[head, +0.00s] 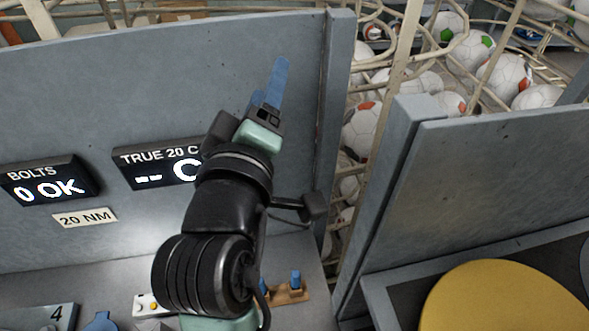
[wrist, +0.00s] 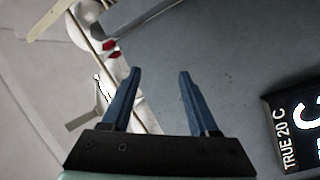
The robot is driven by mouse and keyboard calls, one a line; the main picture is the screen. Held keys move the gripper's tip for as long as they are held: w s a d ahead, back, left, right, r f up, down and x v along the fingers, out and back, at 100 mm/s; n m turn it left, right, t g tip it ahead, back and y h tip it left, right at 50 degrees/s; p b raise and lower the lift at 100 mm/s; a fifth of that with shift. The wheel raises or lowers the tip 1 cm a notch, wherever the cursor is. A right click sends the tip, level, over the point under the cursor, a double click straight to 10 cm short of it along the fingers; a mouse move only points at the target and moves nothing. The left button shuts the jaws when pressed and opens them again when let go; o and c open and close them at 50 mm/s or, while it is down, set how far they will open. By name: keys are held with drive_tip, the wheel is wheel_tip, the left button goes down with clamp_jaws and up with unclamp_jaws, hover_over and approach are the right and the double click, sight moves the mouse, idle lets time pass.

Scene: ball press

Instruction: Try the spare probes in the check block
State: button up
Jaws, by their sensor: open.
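My gripper (head: 271,84) is raised in front of the grey back panel, with its blue fingers apart and nothing between them. The open fingers also show in the wrist view (wrist: 159,74). A small wooden rack (head: 290,295) sits on the bench below and right of my arm, with an upright blue-topped piece (head: 295,279) in it that may be a spare probe. My arm hides part of the rack. The display (head: 150,167) reads "TRUE 20 C" and "-- C", partly covered by my arm. I cannot make out the check block for certain.
A "BOLTS 0 OK" display (head: 47,182) and a "20 NM" label (head: 85,217) are on the panel. A yellow disc (head: 505,297) is at right.

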wheel_tip(320, 180, down, 18)
drive_tip(key=s+a+n+g+h+b, duration=0.1)
drive_tip(key=s+n+g+b, duration=0.25)
drive_tip(key=n, duration=0.25)
drive_tip(key=n+g+h, duration=0.4)
drive_tip(key=n, duration=0.9)
approach(298, 271)
drive_tip(key=shift+n+t, duration=0.25)
drive_tip(key=shift+n, duration=0.05)
drive_tip(key=x, duration=0.4)
drive_tip(key=p+x, duration=0.1)
drive_tip(key=x, duration=0.7)
drive_tip(key=shift+f+p, duration=0.4)
drive_tip(key=shift+f, duration=0.1)
drive_tip(key=shift+c, duration=0.2)
clamp_jaws()
